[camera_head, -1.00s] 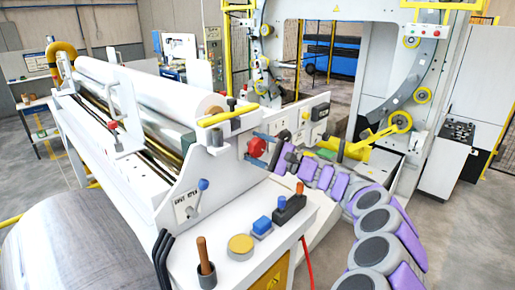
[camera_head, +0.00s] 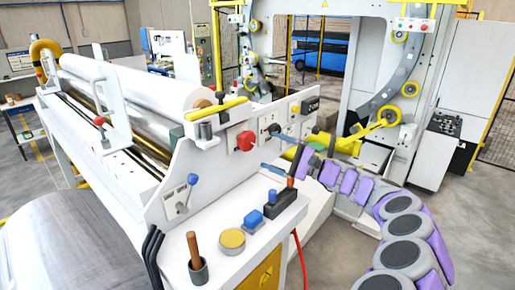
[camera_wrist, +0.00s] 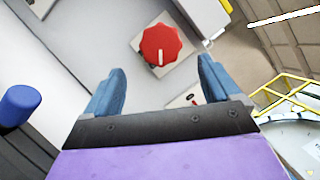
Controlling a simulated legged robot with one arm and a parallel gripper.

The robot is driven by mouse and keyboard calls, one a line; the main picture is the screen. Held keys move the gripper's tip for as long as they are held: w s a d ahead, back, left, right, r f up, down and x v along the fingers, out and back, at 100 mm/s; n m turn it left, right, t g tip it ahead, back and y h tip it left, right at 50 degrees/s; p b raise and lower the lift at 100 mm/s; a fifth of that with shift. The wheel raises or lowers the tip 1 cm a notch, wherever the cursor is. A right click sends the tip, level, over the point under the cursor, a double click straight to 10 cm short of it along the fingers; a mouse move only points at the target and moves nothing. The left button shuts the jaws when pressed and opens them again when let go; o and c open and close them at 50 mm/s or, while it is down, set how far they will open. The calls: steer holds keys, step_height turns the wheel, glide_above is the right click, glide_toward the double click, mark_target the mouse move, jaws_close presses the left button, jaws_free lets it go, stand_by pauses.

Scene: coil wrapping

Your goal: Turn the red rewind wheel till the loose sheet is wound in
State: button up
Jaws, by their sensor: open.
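The red rewind wheel (camera_head: 245,140) sits on the white end panel of the roller machine. In the wrist view it is a red scalloped knob (camera_wrist: 160,45) on a square plate, with a white mark pointing down. My gripper (camera_head: 279,153) is open, to the right of the wheel and apart from it. In the wrist view its two blue fingers (camera_wrist: 161,72) are spread, empty, with the wheel ahead between them. A white roll (camera_head: 135,84) lies along the machine top. I cannot tell a loose sheet apart from it.
A lever with a blue knob (camera_head: 193,179) is on the near panel. The white ledge below holds a yellow disc (camera_head: 232,239), a blue block (camera_head: 254,217) and a cup with a wooden handle (camera_head: 197,266). A yellow-wheeled ring machine (camera_head: 390,90) stands behind.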

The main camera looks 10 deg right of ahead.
steer(key=v, duration=0.8)
steer(key=shift+d+b, duration=0.25)
steer(key=shift+b, duration=0.1)
